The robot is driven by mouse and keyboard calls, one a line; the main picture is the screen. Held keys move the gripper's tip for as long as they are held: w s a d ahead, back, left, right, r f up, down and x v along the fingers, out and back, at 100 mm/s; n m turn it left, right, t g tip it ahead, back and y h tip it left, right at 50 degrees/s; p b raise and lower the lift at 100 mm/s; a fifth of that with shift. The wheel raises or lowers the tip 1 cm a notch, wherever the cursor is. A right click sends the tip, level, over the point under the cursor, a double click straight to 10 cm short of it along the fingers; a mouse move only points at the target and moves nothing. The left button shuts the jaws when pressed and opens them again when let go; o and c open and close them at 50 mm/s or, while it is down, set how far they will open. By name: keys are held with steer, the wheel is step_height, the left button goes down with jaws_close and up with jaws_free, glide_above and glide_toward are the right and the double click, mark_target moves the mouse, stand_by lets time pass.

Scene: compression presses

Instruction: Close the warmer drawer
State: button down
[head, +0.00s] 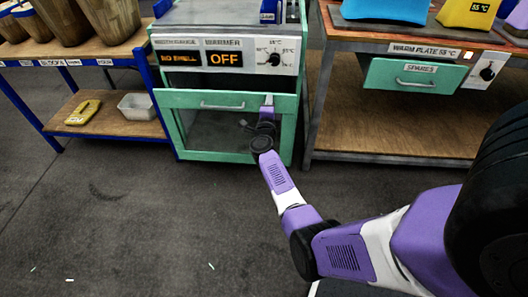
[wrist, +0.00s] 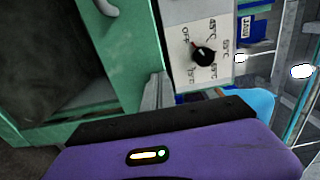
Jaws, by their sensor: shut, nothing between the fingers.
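The warmer (head: 225,60) is a green cabinet with a white control panel, a lit "OFF" display and a dial. Its green drawer front (head: 185,100) has a pale bar handle (head: 222,106); a dark gap shows above its top edge, so it stands out from the cabinet. A dark window sits below. My gripper (head: 268,101) is shut and empty, at the right part of the drawer front, right of the handle. I cannot tell whether it touches. In the wrist view, a grey fingertip (wrist: 152,92) shows between the green front and the panel with the dial (wrist: 203,55).
A bench (head: 345,95) with a warm plate and a green "SPARES" drawer (head: 418,75) stands close on the right. A blue-legged shelf (head: 120,138) stands on the left, holding a yellow item and a clear tub.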

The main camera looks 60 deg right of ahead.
steer(key=b+x, duration=0.5)
steer(key=x, duration=0.5)
steer(key=shift+d, duration=0.3)
steer(key=shift+w+r, duration=0.1)
steer(key=shift+r, duration=0.05)
